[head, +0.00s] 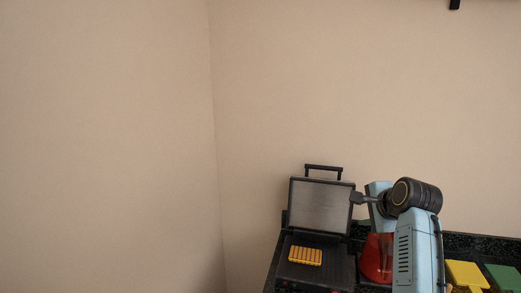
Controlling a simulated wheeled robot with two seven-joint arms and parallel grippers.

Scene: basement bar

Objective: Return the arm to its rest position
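My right arm rises from the bottom edge at the right of the head view, pale blue with a dark round joint. My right gripper (359,198) seems to be the small dark grey part left of that joint, in front of the right edge of the grill's raised lid. Its fingers are too small to tell whether they are open or shut, and I see nothing clearly held. My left arm and gripper are out of view.
An open contact grill (320,207) stands on the dark speckled counter (273,268), with a ridged orange-yellow item (305,256) on its lower plate. A red object (375,262) is partly behind my arm. Yellow (467,273) and green (504,276) items lie right. Walls meet left of the grill.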

